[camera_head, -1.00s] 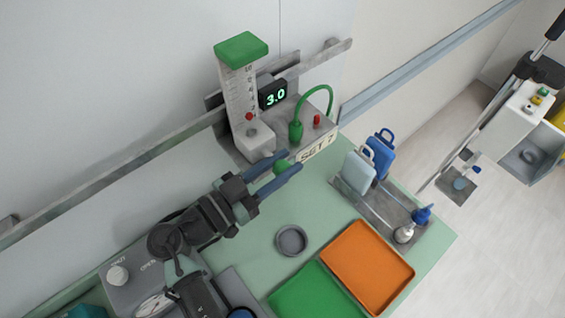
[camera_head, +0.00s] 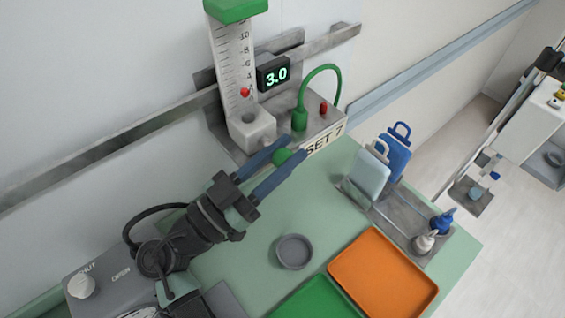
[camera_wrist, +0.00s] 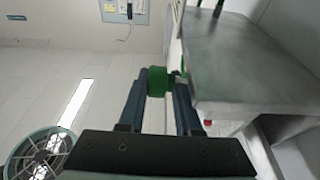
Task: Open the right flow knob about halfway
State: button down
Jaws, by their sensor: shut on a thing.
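The flowmeter (camera_head: 233,75) is a clear, scaled column with a green cap (camera_head: 232,8) and a grey base block (camera_head: 250,130). A red ball (camera_head: 245,92) sits low in the column. The green flow knob (camera_head: 282,157) is in front of the block. My gripper (camera_head: 289,153) reaches in from the lower left and is shut on this knob, one finger on either side. In the wrist view the green knob (camera_wrist: 157,82) sits between my two fingers. The small display (camera_head: 273,74) reads 3.0.
The grey shelf, labelled SET 7 (camera_head: 325,139), carries a green hose (camera_head: 318,70) and a red button (camera_head: 323,108). On the table are a round grey dish (camera_head: 294,252), an orange tray (camera_head: 385,275) and a green tray (camera_head: 312,300). A white knob (camera_head: 82,285) is at lower left.

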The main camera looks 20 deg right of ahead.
aim_at(286, 154)
jog(key=shift+s+d+f, duration=0.15)
jog(key=shift+s, duration=0.05)
jog(key=c, duration=0.7)
grip_release()
jog(key=shift+s, duration=0.1)
jog(key=shift+r, duration=0.6)
notch_tip(286, 154, up, 9)
jog(key=shift+r+b, duration=0.1)
jog(key=shift+b, duration=0.65)
